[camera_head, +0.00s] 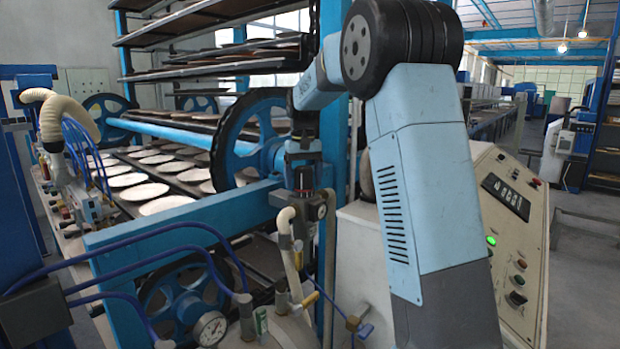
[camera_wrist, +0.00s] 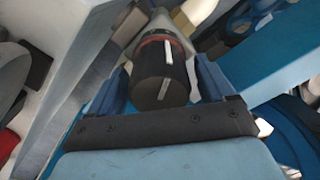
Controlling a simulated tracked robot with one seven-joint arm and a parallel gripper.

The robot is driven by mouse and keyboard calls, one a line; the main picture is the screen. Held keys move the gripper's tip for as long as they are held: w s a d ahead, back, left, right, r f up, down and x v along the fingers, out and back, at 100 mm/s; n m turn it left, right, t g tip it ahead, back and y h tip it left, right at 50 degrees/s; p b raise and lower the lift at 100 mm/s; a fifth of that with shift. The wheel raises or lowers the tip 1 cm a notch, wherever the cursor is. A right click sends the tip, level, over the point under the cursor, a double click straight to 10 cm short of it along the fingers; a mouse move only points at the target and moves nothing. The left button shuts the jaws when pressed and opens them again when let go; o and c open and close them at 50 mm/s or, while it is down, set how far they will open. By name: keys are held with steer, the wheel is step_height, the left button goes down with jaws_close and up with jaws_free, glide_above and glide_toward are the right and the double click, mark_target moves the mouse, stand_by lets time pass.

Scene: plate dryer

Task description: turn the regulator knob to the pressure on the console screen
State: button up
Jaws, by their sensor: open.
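The regulator knob (camera_wrist: 162,78) is a black cylinder with a white stripe and a reddish ring at its base. In the wrist view it sits between the two blue fingers of my gripper (camera_wrist: 160,82), with a gap visible at each side. In the head view my gripper (camera_head: 303,160) points down over the regulator (camera_head: 314,207), and its fingers partly hide the knob (camera_head: 303,180). The console screen (camera_head: 506,196) is a dark panel with pale digits, too small to read surely. A round pressure gauge (camera_head: 210,328) shows at the bottom; its reading is not legible.
A blue frame beam (camera_head: 190,225) and large blue wheels (camera_head: 250,140) stand close to my gripper. A beige hose (camera_head: 290,250) rises beside the regulator. The console (camera_head: 525,265), with a lit green button (camera_head: 491,241), stands right of my arm. Several plates lie on racks behind.

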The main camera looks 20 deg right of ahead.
mark_target(304, 167)
step_height(304, 167, up, 14)
steer(key=shift+f, duration=0.2)
stand_by(0.5)
steer(key=s+d+f+t, duration=0.1)
steer(key=s+d+t, duration=0.15)
steer(key=s, duration=1.95)
steer(key=s+f+t, duration=0.3)
steer(key=s+f, duration=0.9)
steer(key=s, duration=0.5)
steer(key=shift+s+a+f, duration=0.2)
steer(key=shift+s+a, duration=0.05)
steer(key=shift+a, duration=0.05)
